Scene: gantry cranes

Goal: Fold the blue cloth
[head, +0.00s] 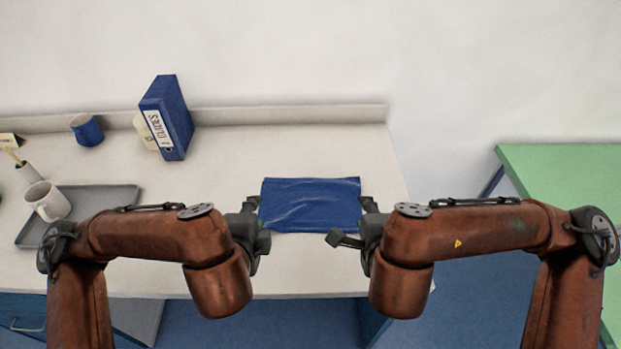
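The blue cloth (311,206) lies near the right end of the white table, as a wide rectangle with shallow wrinkles. My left gripper (257,221) is at the cloth's left edge. Its fingers are partly hidden by my arm, and I cannot tell whether they touch or hold the cloth. My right gripper (352,222) is at the cloth's right edge. One dark finger sticks out just below the cloth's lower right corner and another part shows beside the right edge, so it looks spread. I cannot tell whether it touches the cloth.
On the table (250,150) stand a blue binder (176,116), a blue cup (88,132) and a grey tray (108,197) with a white mug (47,201). A low ledge (290,115) runs along the back. A green table (570,180) stands apart at right. Behind the cloth is clear.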

